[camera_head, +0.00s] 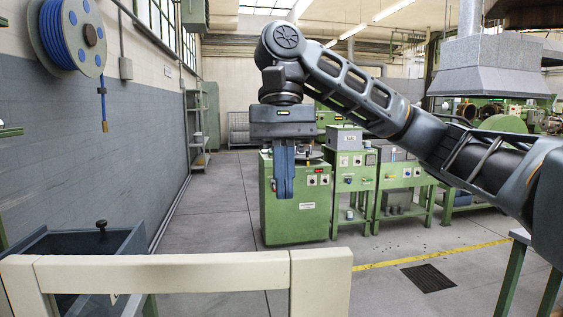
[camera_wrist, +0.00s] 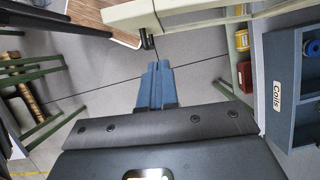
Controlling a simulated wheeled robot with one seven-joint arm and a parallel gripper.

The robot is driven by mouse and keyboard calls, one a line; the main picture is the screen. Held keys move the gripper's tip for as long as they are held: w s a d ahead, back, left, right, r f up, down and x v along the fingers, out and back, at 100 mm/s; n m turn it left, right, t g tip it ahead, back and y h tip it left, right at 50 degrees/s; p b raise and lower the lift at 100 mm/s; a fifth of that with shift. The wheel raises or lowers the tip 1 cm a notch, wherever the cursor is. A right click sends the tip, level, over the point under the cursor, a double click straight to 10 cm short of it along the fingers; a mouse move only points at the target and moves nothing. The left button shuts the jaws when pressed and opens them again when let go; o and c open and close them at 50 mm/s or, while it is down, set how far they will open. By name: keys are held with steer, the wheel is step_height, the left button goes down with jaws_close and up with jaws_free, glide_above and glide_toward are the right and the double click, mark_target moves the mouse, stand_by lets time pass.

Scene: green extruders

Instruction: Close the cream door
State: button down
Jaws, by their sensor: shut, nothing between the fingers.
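A cream framed panel, which I take to be the cream door (camera_head: 165,272), crosses the lower left of the head view. Its top rail and the tops of its two uprights show; its lower part is cut off. In the wrist view a cream rail (camera_wrist: 190,12) runs along the top, with a short black handle or peg (camera_wrist: 147,39) near it. I cannot tell how far the door stands open. My gripper (camera_head: 284,197) points down above the panel's right end in the head picture. Its blue fingers (camera_wrist: 155,66) are together, empty, and apart from the cream rail.
A blue-grey bin labelled "Coils" (camera_wrist: 285,95) is at right in the wrist view. A dark blue bin (camera_head: 80,243) stands at the lower left. Green machines (camera_head: 300,215) stand behind my gripper. A floor grate (camera_head: 428,278) lies at right. Open grey floor shows at centre.

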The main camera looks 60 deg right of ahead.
mark_target(318, 281)
steer(key=s+a+f, duration=0.3)
steer(key=a+f, duration=0.1)
steer(key=shift+a, duration=0.4)
steer(key=shift+a, duration=0.15)
